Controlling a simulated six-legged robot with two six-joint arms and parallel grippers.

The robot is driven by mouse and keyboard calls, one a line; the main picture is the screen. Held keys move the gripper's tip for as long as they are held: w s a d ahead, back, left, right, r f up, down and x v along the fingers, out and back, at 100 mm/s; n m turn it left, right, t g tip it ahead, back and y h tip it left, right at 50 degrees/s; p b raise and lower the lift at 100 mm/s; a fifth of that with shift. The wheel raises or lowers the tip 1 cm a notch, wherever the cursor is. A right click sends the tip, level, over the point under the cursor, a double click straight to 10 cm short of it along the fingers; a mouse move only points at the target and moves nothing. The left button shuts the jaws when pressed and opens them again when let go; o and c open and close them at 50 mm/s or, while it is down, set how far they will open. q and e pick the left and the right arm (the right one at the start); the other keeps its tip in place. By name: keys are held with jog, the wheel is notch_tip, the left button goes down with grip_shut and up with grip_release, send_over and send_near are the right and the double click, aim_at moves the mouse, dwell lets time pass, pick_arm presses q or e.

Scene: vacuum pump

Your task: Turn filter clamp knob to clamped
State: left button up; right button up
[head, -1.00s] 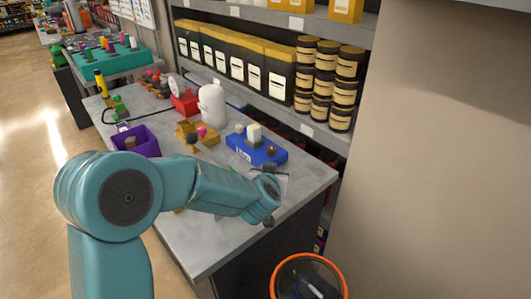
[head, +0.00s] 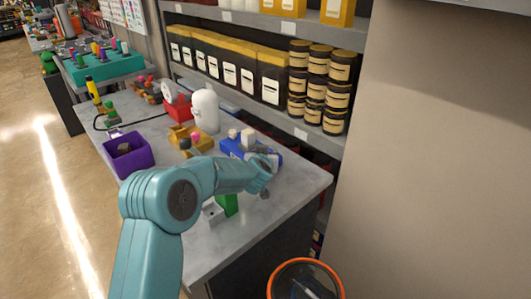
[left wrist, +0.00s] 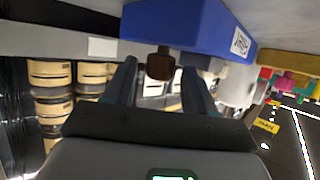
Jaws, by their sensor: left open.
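A blue box (head: 236,147) stands on the grey bench, partly behind my left arm in the head view. It also shows in the left wrist view (left wrist: 185,22), with a white code label. A dark brown knob (left wrist: 160,66), which appears to be the filter clamp knob, sticks out of it. My left gripper (left wrist: 159,72) is open, with one finger on each side of the knob. I cannot tell whether either finger touches it. In the head view the gripper (head: 266,170) is at the box's near right side and the knob is hidden. My right gripper is not in view.
A purple bin (head: 128,156), a yellow block (head: 190,141), a white cylinder (head: 206,111) and a red block (head: 178,108) stand on the bench (head: 240,245). A green part (head: 227,205) sits beneath my arm. Shelves with jars (head: 318,90) rise behind. An orange-rimmed bin (head: 306,263) stands at the front.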

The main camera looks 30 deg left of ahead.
pick_arm(q)
jog(key=shift+x, duration=0.9)
jog(key=shift+r, duration=0.1)
jog(key=shift+c, duration=0.4)
